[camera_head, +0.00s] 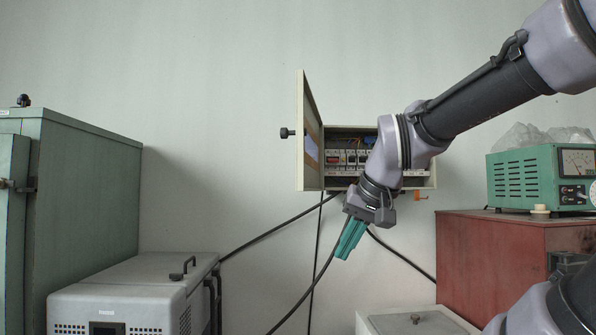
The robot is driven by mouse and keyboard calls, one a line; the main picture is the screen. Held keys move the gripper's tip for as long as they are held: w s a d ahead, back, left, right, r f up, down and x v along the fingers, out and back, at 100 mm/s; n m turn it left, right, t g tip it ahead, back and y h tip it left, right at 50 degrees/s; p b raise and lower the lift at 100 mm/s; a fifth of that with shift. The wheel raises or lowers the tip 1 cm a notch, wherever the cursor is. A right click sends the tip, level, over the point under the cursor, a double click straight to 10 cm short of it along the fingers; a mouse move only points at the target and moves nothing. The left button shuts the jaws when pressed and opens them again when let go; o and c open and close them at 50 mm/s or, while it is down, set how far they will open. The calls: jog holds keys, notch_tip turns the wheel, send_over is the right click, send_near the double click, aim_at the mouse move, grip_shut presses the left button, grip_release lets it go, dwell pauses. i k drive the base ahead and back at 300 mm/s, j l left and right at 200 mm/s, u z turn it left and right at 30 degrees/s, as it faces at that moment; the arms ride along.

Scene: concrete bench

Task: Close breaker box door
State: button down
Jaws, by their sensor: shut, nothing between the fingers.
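The breaker box (415,182) hangs on the wall in the middle of the view. Its door (303,135) is hinged on the box's left side and stands wide open, swung out from the wall. A dark knob (287,133) sticks out from the door's outer face. A row of breakers (350,157) shows inside the box. My arm crosses in front and hides the box's right part. My gripper (343,256) is shut and empty, pointing down below the box, with its teal fingers together. It appears apart from the door.
A green cabinet (85,190) stands at left, with a grey machine (125,290) beside it. A red cabinet (480,260) at right carries a green meter unit (535,180). Black cables (280,228) hang below the box. The wall left of the door is clear.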

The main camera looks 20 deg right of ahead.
aim_at(309, 174)
jog(key=j+z, duration=0.45)
jog(key=j, duration=0.25)
jog(key=k+j+z, duration=0.1)
jog(key=j+z, duration=0.3)
jog(key=j, duration=0.25)
